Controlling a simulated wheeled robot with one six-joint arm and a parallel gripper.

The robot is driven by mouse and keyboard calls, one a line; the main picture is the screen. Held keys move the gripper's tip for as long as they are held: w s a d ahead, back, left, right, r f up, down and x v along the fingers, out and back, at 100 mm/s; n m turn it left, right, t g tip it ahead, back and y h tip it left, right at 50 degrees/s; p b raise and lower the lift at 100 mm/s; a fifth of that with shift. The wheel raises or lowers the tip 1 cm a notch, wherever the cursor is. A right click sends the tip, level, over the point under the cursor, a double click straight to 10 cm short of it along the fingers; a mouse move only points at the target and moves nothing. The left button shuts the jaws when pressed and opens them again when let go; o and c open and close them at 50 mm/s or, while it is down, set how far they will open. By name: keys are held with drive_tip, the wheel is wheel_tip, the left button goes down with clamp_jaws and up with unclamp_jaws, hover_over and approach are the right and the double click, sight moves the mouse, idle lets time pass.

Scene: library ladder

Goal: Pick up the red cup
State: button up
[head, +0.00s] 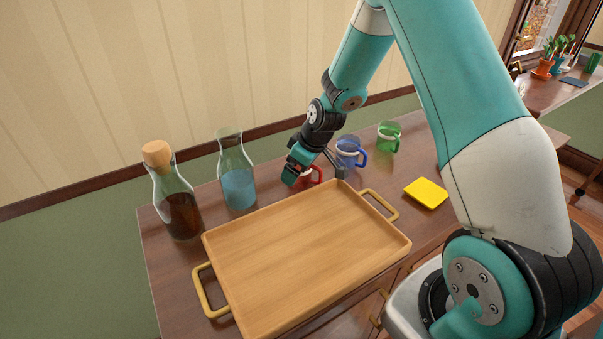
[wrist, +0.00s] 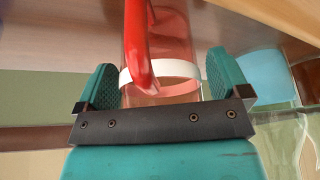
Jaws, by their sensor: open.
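The red cup (head: 314,174) stands on the cabinet top behind the tray, partly hidden by my gripper in the head view. In the wrist view the red cup (wrist: 178,45) is clear with a white band and a red handle, and it lies between the two fingers. My gripper (wrist: 162,80) is open, with one teal finger on each side of the cup. In the head view my gripper (head: 314,170) is low at the cup.
A wooden tray (head: 300,255) with brass handles fills the front. A stoppered bottle of dark liquid (head: 180,213) and a carafe of blue liquid (head: 238,188) stand left. A blue cup (head: 347,152) and a green cup (head: 387,138) stand right, near a yellow sponge-like block (head: 426,193).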

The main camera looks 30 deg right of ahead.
drive_tip(key=c, duration=1.1)
drive_tip(key=shift+r, duration=0.2)
